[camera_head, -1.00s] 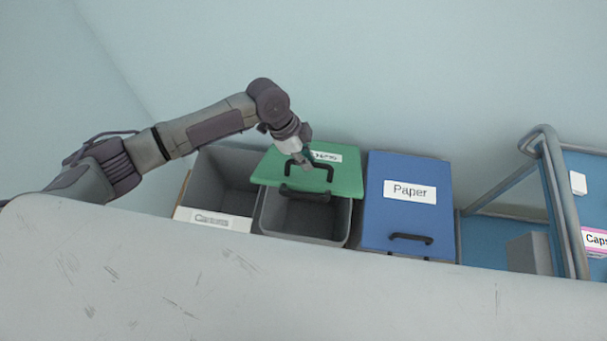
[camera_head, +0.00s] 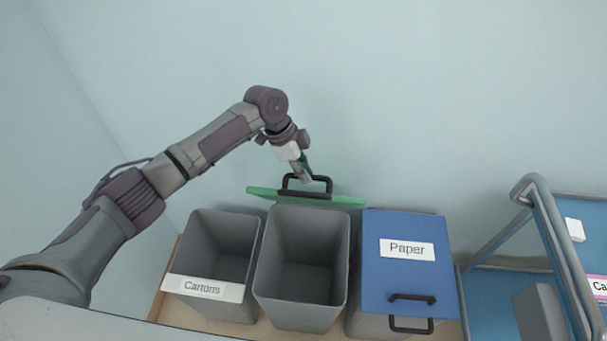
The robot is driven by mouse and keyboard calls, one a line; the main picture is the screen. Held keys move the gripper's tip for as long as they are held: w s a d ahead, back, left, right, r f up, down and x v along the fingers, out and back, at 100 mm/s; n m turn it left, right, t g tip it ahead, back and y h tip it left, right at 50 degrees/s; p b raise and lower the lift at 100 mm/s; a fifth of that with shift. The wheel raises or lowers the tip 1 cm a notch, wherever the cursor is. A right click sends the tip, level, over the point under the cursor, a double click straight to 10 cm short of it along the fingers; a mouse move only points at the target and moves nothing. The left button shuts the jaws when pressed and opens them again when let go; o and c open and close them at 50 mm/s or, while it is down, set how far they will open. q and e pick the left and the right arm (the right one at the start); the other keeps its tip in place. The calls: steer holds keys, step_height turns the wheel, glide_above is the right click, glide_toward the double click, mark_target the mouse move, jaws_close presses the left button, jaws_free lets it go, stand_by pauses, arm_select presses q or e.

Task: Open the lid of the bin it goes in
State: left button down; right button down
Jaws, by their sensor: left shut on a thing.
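The green lid (camera_head: 262,192) stands raised at the back of the middle grey bin (camera_head: 300,262), seen nearly edge-on. The bin's inside is in view and looks empty. My left gripper (camera_head: 306,183) is shut on the black handle (camera_head: 328,184) of this lid, above the bin's back rim. The lid's label is hidden at this angle. My right gripper is not in view.
The open Cartons bin (camera_head: 212,255) stands to the left. The bin with the blue Paper lid (camera_head: 405,265) is shut on the right. A blue cart with a grey rail (camera_head: 545,215) stands at far right. A wall is behind.

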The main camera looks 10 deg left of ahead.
arm_select(q)
steer(key=shift+f, duration=0.25)
steer(key=c, duration=1.3)
jaws_free()
steer(key=shift+o, duration=0.8)
steer(key=shift+w+f, duration=0.1)
steer(key=shift+w, duration=0.15)
steer(key=shift+s, duration=0.1)
steer(key=shift+a+r, duration=0.1)
steer(key=shift+r, duration=0.25)
steer(key=v, duration=1.1)
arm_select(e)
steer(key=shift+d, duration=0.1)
arm_select(q)
steer(key=shift+r, duration=0.2)
